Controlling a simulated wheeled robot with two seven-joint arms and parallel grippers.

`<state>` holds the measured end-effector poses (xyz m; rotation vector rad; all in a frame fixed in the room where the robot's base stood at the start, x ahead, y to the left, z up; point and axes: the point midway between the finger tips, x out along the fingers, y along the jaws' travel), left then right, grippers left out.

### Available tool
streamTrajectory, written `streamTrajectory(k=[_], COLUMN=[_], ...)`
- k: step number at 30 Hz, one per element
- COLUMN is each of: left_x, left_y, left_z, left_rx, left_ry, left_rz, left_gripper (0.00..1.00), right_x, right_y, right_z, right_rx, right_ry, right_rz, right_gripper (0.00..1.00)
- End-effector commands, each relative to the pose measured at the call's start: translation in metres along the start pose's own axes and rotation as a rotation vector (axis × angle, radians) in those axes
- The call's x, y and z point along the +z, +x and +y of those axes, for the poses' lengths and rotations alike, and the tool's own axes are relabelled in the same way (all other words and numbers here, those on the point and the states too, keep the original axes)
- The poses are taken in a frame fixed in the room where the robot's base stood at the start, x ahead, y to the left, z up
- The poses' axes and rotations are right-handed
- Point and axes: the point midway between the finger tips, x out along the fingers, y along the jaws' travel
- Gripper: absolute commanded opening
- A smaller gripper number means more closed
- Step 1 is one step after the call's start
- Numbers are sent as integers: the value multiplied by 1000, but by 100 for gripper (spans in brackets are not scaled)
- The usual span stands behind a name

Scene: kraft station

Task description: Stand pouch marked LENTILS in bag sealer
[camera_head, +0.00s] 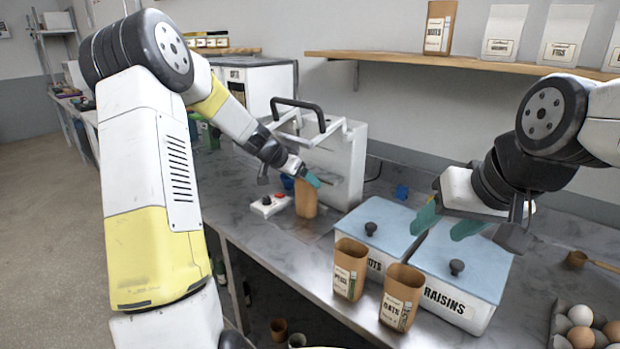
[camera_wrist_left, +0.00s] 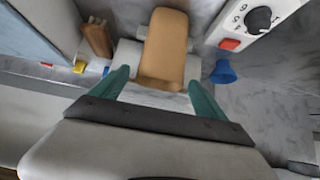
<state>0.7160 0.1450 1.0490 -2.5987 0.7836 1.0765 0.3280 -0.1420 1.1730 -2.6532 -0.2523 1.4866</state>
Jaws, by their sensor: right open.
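A plain brown pouch (camera_head: 306,198) stands upright at the front of the white bag sealer (camera_head: 345,150); no label shows on the side I see. It also shows in the left wrist view (camera_wrist_left: 165,48), just beyond and between my left fingertips. My left gripper (camera_head: 312,180) is at the pouch's top in the head view. Its teal fingers (camera_wrist_left: 160,78) are apart, with narrow gaps beside the pouch. My right gripper (camera_head: 447,222) is open and empty above the blue-lidded bins.
Two labelled brown pouches, one at left (camera_head: 350,269) and one marked OATS (camera_head: 401,297), stand before the blue-lidded bins, one marked RAISINS (camera_head: 459,275). A control box (camera_head: 269,205) with a red button sits left of the pouch. An egg tray (camera_head: 562,325) is at front right.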

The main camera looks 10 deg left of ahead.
Motion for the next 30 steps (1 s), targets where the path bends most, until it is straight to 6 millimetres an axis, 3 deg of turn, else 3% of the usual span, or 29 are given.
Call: streamTrajectory(k=[6, 10, 21, 30], left_x=[-3, -2, 51, 79], left_y=[-3, -18, -67, -95], left_z=[0, -2, -2, -1], left_rx=[-2, -4, -4, -2], left_ry=[1, -1, -6, -1], left_rz=[1, 2, -1, 0], left_gripper=[84, 84, 84, 84], right_x=[0, 0, 0, 0], right_y=[0, 0, 0, 0], right_z=[0, 0, 0, 0], right_rx=[0, 0, 0, 0], right_ry=[0, 0, 0, 0], right_rz=[0, 0, 0, 0], right_gripper=[54, 54, 54, 54])
